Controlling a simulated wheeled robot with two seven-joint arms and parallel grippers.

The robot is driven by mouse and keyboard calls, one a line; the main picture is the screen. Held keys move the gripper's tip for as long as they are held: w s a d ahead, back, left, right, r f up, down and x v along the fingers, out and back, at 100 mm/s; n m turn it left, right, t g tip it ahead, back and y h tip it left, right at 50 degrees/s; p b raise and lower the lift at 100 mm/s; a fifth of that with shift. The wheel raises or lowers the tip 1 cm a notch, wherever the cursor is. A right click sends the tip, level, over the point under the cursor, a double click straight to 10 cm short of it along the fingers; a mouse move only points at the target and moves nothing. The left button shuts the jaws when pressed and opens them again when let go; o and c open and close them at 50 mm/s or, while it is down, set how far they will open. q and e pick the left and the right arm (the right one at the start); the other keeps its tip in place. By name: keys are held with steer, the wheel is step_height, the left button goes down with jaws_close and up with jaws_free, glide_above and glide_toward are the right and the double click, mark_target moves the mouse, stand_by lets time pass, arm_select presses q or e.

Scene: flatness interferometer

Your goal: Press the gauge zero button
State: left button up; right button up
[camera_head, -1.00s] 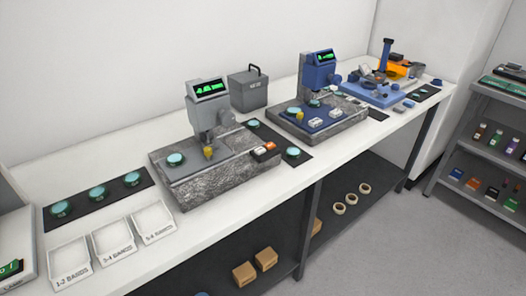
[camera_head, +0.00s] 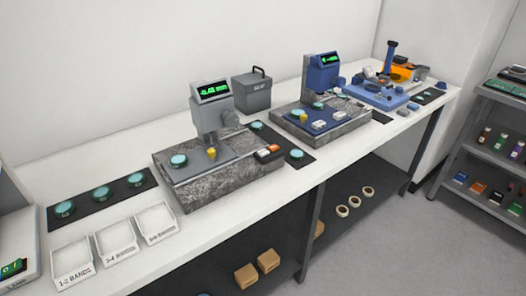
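A grey gauge (camera_head: 211,109) with a green lit display (camera_head: 209,91) stands on a speckled stone base (camera_head: 215,183) at the middle of the bench. An orange-and-white button box (camera_head: 267,152) sits at the right front of that base; which of its buttons is the zero is too small to read. A teal disc (camera_head: 179,161) and a small yellow piece (camera_head: 211,153) are on the grey plate. A similar blue gauge (camera_head: 320,74) stands further right, with white button boxes (camera_head: 327,120) on its blue plate. Neither of my grippers is in view.
Labelled white trays (camera_head: 116,240) and a dark mat with teal discs (camera_head: 103,194) lie on the left of the bench (camera_head: 185,222). A grey case (camera_head: 252,93) stands behind the gauges. A shelf unit (camera_head: 487,146) is at the right.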

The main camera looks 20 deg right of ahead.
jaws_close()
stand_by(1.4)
